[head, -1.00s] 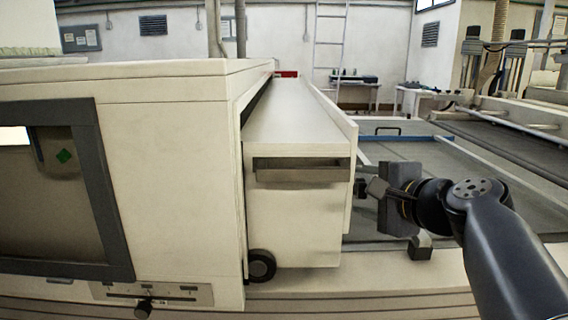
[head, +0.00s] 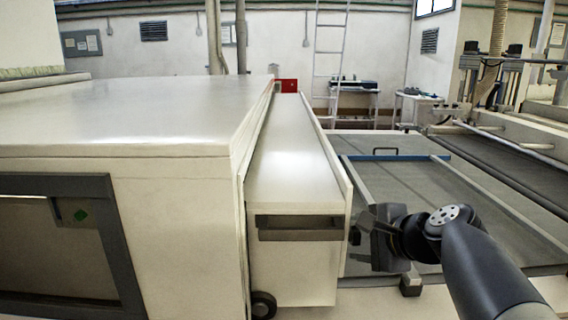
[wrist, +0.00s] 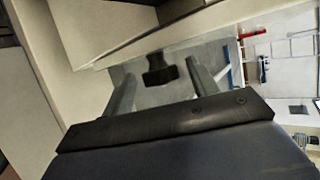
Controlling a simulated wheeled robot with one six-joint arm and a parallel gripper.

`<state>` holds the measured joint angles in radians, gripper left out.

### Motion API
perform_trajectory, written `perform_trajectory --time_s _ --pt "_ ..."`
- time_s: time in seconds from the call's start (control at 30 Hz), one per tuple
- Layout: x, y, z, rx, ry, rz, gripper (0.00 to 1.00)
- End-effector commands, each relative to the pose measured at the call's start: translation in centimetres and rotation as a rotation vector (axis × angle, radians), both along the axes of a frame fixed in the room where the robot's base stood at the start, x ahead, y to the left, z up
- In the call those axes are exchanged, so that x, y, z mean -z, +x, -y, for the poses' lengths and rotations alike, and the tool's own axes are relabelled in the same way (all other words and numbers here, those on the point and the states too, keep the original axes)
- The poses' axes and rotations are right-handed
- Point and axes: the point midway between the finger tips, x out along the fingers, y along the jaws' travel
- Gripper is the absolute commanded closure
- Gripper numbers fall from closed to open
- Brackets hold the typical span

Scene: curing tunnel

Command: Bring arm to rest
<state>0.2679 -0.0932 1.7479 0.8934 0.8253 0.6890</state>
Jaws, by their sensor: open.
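My dark arm reaches in from the lower right. The unit's front has a recessed handle slot (head: 300,222).
A large cream cabinet (head: 190,200) with a dark-framed window stands on the left. A blue-edged frame (head: 395,156) lies on the grey bed to the right. A ladder (head: 329,60) and small tables are at the back wall. A dark block (head: 411,281) sits below my gripper.

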Motion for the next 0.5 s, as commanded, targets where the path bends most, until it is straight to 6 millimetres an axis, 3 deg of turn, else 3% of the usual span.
perform_trajectory --time_s 0.5 --pt "-0.79 0.20 -0.01 0.000 -0.001 -0.163 0.44"
